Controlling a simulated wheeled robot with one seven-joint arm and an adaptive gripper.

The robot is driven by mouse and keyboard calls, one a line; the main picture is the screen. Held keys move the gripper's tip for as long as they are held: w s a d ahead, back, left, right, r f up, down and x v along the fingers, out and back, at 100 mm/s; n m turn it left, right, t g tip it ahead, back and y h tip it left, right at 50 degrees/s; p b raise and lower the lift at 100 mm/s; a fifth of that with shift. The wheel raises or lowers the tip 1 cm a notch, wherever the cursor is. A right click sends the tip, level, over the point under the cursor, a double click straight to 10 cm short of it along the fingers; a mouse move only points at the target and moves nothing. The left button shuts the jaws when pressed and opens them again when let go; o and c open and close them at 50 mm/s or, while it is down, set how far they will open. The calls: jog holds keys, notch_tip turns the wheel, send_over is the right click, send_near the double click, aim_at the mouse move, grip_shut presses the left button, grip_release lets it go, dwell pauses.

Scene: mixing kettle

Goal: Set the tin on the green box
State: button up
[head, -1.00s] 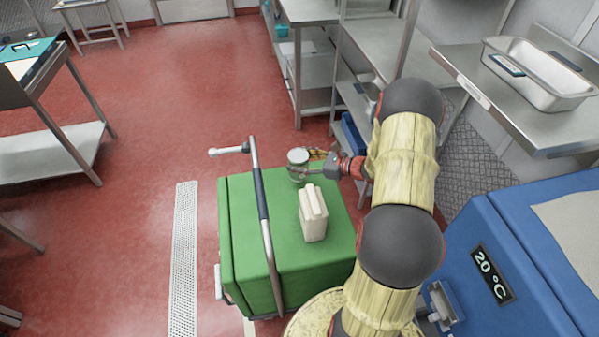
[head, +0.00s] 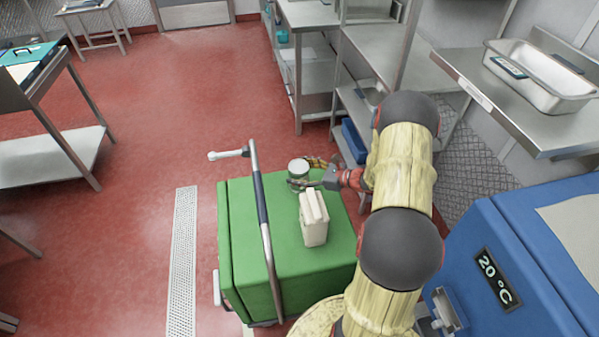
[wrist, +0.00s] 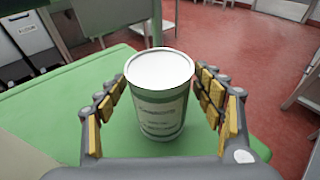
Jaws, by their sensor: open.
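The tin (head: 298,170) is a pale cylinder with a white lid, and it stands upright on top of the green box (head: 243,220), near its far edge. In the wrist view the tin (wrist: 160,95) is between the two yellow-padded fingers of my gripper (wrist: 163,108), with a visible gap on each side. My gripper (head: 310,172) is open around the tin.
A cream carton (head: 313,220) stands on the green box in front of the tin. A handle rail (head: 263,205) crosses the box's left side. A blue cabinet (head: 510,240) is at right, and steel shelves (head: 380,50) stand behind.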

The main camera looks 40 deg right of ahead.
jog(key=shift+r, duration=0.1)
jog(key=shift+s+d+r, duration=0.1)
jog(key=shift+r, duration=0.05)
jog(key=p+v, duration=0.4)
jog(key=v, duration=0.7)
jog(key=shift+s+d+r, duration=0.1)
jog(key=shift+s+d, duration=0.05)
jog(key=shift+s, duration=0.15)
jog(key=shift+r, duration=0.1)
